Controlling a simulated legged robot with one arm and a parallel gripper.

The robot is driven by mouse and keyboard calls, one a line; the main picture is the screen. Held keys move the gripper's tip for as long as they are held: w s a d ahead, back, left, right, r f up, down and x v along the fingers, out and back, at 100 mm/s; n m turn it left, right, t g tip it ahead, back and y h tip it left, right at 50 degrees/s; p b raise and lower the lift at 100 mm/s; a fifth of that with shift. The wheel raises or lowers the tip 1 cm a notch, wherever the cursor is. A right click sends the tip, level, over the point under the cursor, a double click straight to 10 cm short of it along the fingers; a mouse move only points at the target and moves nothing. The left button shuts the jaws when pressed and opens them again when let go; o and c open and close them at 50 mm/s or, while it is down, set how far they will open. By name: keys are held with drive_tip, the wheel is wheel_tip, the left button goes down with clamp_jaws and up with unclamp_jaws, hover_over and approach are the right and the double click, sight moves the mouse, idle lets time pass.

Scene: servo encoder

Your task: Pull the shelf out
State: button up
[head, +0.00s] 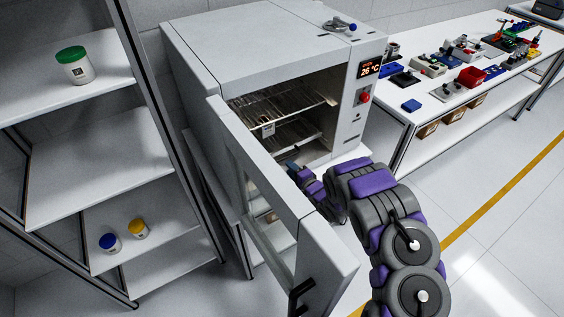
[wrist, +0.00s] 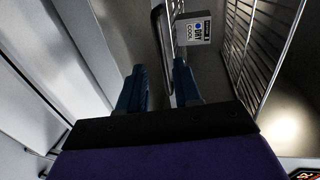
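The white oven (head: 260,50) stands open, with its door (head: 275,200) swung out to the front left. Inside are an upper wire shelf (head: 300,100) and a lower wire shelf (head: 297,134). My gripper (head: 292,165) is at the oven opening, right of the door. In the wrist view its blue fingers (wrist: 158,87) are apart, with a metal bar (wrist: 166,45) running between them, nearer the right finger. Contact with the bar cannot be told.
The open door stands close on the left of my arm. The control panel with display (head: 371,68) and red button (head: 364,97) is right of the opening. A rack (head: 100,190) with jars stands left; a table (head: 400,110) with parts stands right.

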sight(281, 159)
drive_tip(key=b+x, duration=0.1)
drive_tip(key=x, duration=0.5)
drive_tip(key=shift+b+x, duration=0.4)
drive_tip(key=shift+x, duration=0.4)
drive_tip(key=shift+w+a+f, duration=0.1)
drive_tip(key=shift+w+a, duration=0.05)
drive_tip(key=shift+a, duration=0.2)
drive_tip(key=shift+c, duration=0.3)
drive_tip(key=shift+d, duration=0.2)
clamp_jaws()
